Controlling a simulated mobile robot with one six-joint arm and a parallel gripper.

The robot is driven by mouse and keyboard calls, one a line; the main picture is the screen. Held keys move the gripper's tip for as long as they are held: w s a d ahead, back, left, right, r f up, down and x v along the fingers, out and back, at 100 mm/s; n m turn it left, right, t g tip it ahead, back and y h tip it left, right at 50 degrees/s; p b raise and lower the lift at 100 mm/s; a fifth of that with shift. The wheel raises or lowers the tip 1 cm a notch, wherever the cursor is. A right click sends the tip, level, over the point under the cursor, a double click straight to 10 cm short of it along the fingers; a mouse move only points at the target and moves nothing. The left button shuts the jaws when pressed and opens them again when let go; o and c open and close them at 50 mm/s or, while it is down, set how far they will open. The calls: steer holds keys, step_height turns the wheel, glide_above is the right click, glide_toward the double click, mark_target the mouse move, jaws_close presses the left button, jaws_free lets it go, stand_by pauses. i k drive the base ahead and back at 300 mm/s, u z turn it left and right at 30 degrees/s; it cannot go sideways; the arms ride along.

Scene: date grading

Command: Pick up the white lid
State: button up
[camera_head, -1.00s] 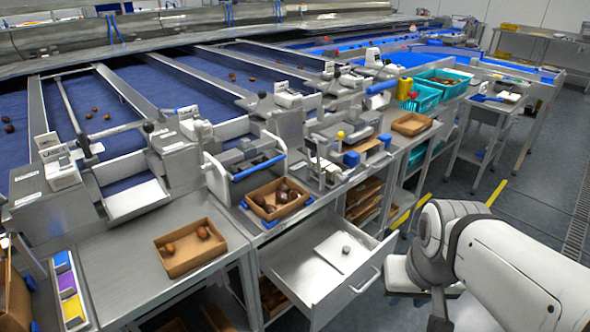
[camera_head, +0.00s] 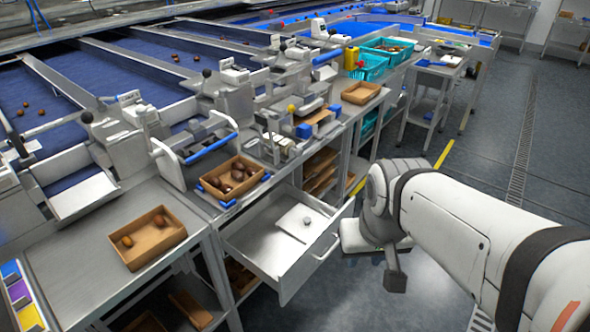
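The white lid (camera_head: 294,222) is a flat square plate with a small round grey knob on top. It lies inside an open metal drawer (camera_head: 246,245), towards the back right part of the drawer. My arm reaches in from the right, and its wrist end is just right of the drawer front. My gripper (camera_head: 394,280) shows only in part, as a dark piece pointing down below the wrist, apart from the lid. Its fingers cannot be made out, so I cannot see whether it is open or shut.
The drawer's handle (camera_head: 326,248) sticks out at the front right. Above the drawer, a cardboard box (camera_head: 263,176) of dates stands on the bench, and another box (camera_head: 127,258) stands at the left. Open floor (camera_head: 480,165) lies right of the benches.

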mark_target(301, 222)
steer(key=u, duration=3.15)
steer(key=k, duration=1.05)
steer(key=z, duration=2.1)
steer(key=i, duration=1)
steer(key=z, duration=0.05)
